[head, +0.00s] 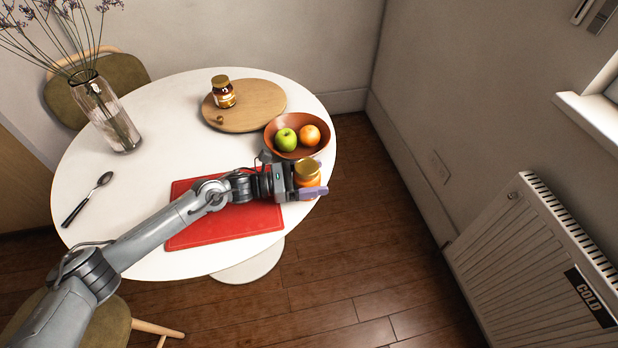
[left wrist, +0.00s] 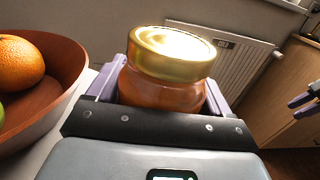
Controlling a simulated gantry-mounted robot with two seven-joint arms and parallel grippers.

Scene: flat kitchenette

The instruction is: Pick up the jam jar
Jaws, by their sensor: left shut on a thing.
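A jar of orange jam with a gold lid (head: 308,170) is at the right edge of the round table, beside the fruit bowl. My left gripper (head: 311,189) is shut on it, with its lavender fingers on either side of the glass. In the left wrist view the jar (left wrist: 165,85) stands upright between the fingers, below its lid. I cannot tell whether its base touches the table. A second jar (head: 223,93), with a label and gold-brown lid, stands on the round wooden board. Part of my right gripper (left wrist: 304,98) shows at the right edge of the left wrist view.
A brown bowl (head: 272,147) with a green apple (head: 286,139) and an orange (head: 310,135) is close to my left gripper. The wooden board (head: 262,100), a red mat (head: 225,222), a glass vase (head: 105,115) and a spoon (head: 87,199) are on the white table (head: 165,140).

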